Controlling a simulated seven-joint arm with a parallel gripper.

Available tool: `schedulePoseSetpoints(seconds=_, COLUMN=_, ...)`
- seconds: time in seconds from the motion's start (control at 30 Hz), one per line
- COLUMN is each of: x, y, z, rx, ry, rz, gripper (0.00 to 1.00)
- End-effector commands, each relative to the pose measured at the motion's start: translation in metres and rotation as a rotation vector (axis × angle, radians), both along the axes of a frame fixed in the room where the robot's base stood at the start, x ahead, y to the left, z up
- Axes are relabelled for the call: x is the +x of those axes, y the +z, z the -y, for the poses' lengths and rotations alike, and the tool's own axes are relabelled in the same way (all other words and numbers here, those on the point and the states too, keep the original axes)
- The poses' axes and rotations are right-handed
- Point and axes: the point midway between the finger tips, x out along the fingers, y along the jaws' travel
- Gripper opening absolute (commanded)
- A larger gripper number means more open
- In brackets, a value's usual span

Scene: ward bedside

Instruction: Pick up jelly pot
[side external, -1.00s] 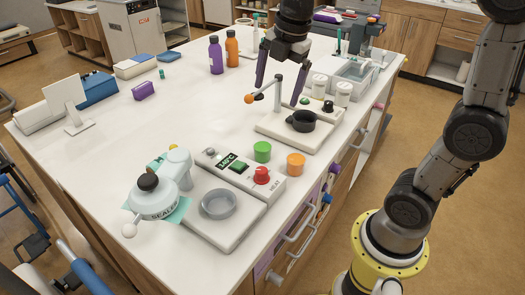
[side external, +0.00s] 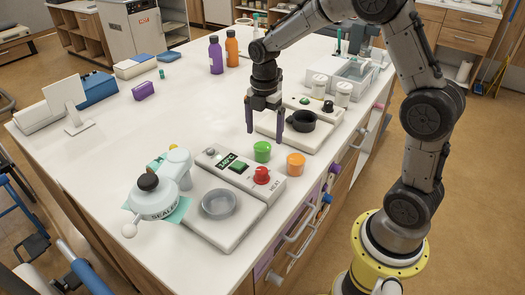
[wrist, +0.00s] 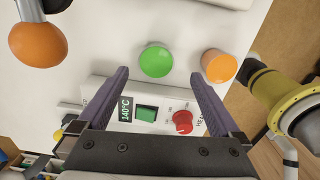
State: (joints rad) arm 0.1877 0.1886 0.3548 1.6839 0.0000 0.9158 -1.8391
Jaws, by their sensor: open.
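Two small pots stand on the white counter: a green one (side external: 262,151) and an orange one (side external: 296,164) to its right. I cannot tell which is the jelly pot. My gripper (side external: 265,137) is open and empty, pointing down above and just behind the green pot. In the wrist view, the green pot (wrist: 156,60) lies between the lines of the two fingers, just beyond their tips (wrist: 158,76). The orange pot (wrist: 218,66) lies just outside the right finger.
A heating unit with a red knob (side external: 261,176) and a sealer (side external: 157,200) stand in front of the pots. A device with a black cup (side external: 302,121) stands behind the gripper.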

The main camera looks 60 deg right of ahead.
Motion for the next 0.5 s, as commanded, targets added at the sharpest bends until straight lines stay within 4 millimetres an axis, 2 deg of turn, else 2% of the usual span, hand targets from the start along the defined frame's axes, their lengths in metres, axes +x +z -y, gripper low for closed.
schedulePoseSetpoints(seconds=0.17, x=0.001, y=-0.012, z=0.0, rx=0.001, ry=0.0, rz=-0.002, gripper=1.0)
schedulePoseSetpoints(seconds=0.4, x=0.005, y=-0.045, z=0.002, rx=0.001, ry=0.0, rz=-0.002, gripper=1.0)
schedulePoseSetpoints(seconds=0.5, x=0.006, y=-0.053, z=0.002, rx=0.0, ry=0.0, rz=0.0, gripper=1.0)
